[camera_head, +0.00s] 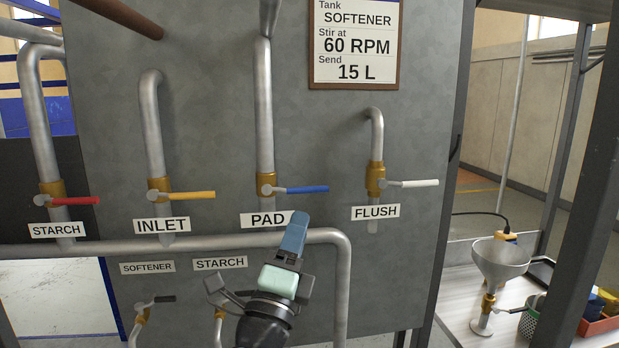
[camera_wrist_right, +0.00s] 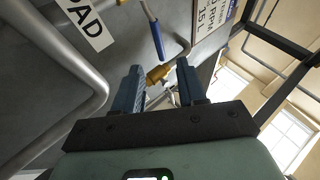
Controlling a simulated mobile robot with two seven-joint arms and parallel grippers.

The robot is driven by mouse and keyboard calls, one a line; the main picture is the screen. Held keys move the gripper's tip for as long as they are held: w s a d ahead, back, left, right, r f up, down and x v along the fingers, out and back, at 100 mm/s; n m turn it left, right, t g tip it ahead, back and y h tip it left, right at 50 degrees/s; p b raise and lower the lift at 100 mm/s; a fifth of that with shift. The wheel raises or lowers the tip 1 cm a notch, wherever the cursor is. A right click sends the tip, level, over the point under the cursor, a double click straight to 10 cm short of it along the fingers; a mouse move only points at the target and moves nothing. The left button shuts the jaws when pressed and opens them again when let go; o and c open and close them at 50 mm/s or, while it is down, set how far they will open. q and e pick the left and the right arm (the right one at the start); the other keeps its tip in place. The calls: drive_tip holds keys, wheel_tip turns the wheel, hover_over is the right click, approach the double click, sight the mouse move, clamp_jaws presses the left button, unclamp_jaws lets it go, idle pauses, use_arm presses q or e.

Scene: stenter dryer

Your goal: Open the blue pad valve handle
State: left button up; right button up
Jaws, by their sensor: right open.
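The blue pad valve handle (camera_head: 307,189) sticks out to the right, level, from its brass valve (camera_head: 266,184) on the vertical pipe above the PAD label (camera_head: 273,219). In the right wrist view the blue handle (camera_wrist_right: 157,42) lies ahead of and beyond the fingers. My right gripper (camera_head: 296,226) is just below the handle's free end in the head view, apart from it in the wrist view. Its blue fingers are spread in the right wrist view (camera_wrist_right: 160,80), with nothing held between them. My left gripper is not in view.
Red starch (camera_head: 75,201), yellow inlet (camera_head: 193,195) and white flush (camera_head: 413,183) handles are on neighbouring valves. A horizontal pipe (camera_head: 200,243) runs below them. A sign (camera_head: 355,45) hangs above right. A metal funnel (camera_head: 500,260) stands on a bench at right.

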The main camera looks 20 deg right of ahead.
sight(311, 192)
drive_tip(key=p+x, duration=0.4)
drive_tip(key=x, duration=0.7)
drive_tip(key=shift+s+r, duration=0.1)
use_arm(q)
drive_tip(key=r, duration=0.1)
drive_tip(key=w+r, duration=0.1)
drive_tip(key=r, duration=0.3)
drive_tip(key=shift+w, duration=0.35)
use_arm(e)
drive_tip(key=shift+w+d, duration=0.25)
drive_tip(key=shift+w, duration=0.05)
drive_tip(key=shift+r, duration=0.1)
clamp_jaws()
